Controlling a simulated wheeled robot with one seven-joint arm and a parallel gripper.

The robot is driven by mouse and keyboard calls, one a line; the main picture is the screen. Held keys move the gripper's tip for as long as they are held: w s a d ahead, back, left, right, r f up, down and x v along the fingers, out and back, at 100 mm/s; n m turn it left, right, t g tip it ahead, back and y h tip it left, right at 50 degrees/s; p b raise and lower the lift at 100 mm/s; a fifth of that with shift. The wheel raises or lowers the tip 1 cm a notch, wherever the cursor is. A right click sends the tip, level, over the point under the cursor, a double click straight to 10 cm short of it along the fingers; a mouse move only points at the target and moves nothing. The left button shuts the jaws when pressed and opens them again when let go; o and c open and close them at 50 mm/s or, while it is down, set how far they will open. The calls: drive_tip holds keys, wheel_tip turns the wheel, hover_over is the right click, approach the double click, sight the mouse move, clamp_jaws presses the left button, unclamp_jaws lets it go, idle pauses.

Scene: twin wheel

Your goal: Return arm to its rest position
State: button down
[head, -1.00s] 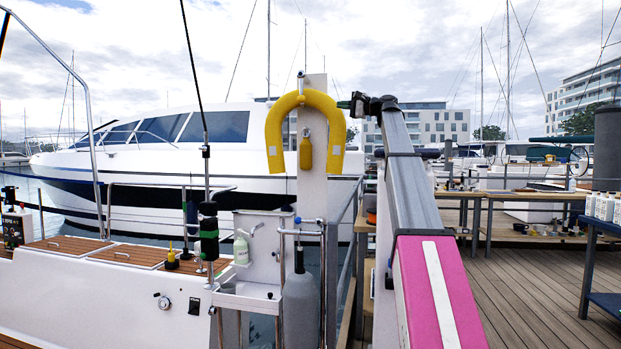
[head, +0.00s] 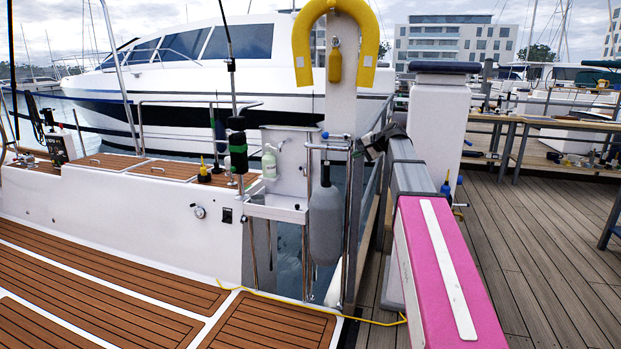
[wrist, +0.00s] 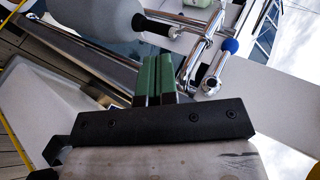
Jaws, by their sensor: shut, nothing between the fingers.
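My arm reaches up from the bottom right of the head view, with a pink link (head: 440,270) and a grey link beyond it. My gripper (head: 357,153) is small at the arm's far end, beside the metal rail and right of the grey fender (head: 326,212). In the wrist view, the two green fingers of my gripper (wrist: 154,78) are together and hold nothing. The fender (wrist: 100,12) and chrome tubing (wrist: 205,50) show beyond the fingers. From these views I cannot tell the gap between fingers and tubing.
A yellow horseshoe buoy (head: 301,48) hangs on a white post above my gripper. A white shelf unit (head: 278,207) with a bottle (head: 269,163) stands left of the fender. A yellow line (head: 300,301) lies on the deck. Workbenches (head: 540,122) stand at the right.

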drive_tip(key=s+a+f+n+g+h, duration=0.1)
drive_tip(key=s+f, duration=0.3)
drive_tip(key=f, duration=0.3)
drive_tip(key=s+f+g+h, duration=0.1)
drive_tip(key=s+f, duration=0.2)
drive_tip(key=f, duration=0.5)
drive_tip(key=s+d+f+n+g+h, duration=0.1)
drive_tip(key=s+f+n+g+h, duration=0.3)
drive_tip(key=s+f, duration=2.3)
drive_tip(key=s+n+h, duration=0.1)
drive_tip(key=h, duration=0.1)
drive_tip(key=shift+s+d+g+h, duration=0.15)
drive_tip(key=shift+d+g+h, duration=0.25)
